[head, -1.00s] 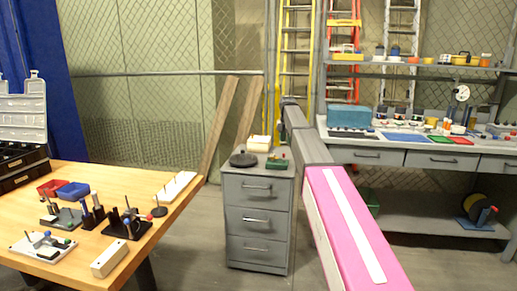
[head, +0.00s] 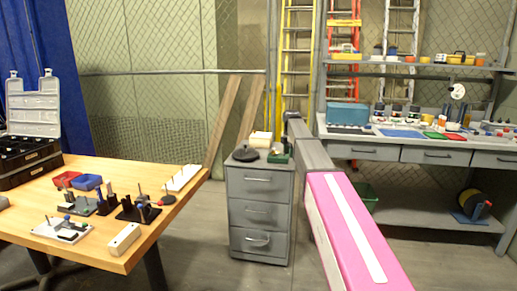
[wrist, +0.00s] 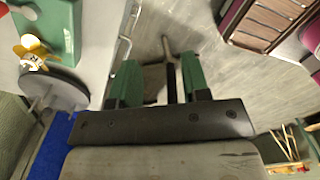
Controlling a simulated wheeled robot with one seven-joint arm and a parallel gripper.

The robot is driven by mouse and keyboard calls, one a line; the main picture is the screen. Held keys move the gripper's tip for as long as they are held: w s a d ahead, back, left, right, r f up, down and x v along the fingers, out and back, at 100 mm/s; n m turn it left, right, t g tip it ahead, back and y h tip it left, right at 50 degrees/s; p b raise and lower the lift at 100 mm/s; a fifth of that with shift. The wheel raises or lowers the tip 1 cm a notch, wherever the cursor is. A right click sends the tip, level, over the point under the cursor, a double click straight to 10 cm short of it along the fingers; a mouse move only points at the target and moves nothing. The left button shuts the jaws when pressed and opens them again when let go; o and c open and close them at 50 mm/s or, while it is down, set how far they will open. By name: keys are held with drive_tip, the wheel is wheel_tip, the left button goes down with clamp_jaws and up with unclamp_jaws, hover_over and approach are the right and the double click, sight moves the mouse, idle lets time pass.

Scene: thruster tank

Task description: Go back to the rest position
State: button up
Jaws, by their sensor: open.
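My gripper (wrist: 160,78) shows in the wrist view with its two green-padded fingers apart. I see nothing held between them; a dark rod-like shape shows in the gap, and I cannot tell what it is. In the head view my pink and grey arm reaches forward past the right side of a grey drawer cabinet (head: 258,212); the gripper itself cannot be made out there. In the wrist view a dark round disc (wrist: 62,88), a yellow propeller (wrist: 36,46) and a green block (wrist: 50,25) are left of the fingers, apart from them.
A wooden table (head: 140,185) with small parts, red and blue bins and an open case (head: 32,105) stands left. A grey workbench (head: 440,150) with drawers and a shelf stands right. Ladders (head: 297,60) lean behind. Grey floor is clear between table and cabinet.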

drive_tip(key=s+d+f+m, duration=0.1)
drive_tip(key=s+f+m, duration=1)
drive_tip(key=s, duration=0.8)
drive_tip(key=s+d+f+m, duration=0.2)
drive_tip(key=s+f+m, duration=1)
drive_tip(key=s+f, duration=0.6)
drive_tip(key=shift+s+d, duration=0.25)
drive_tip(key=shift+s, duration=0.4)
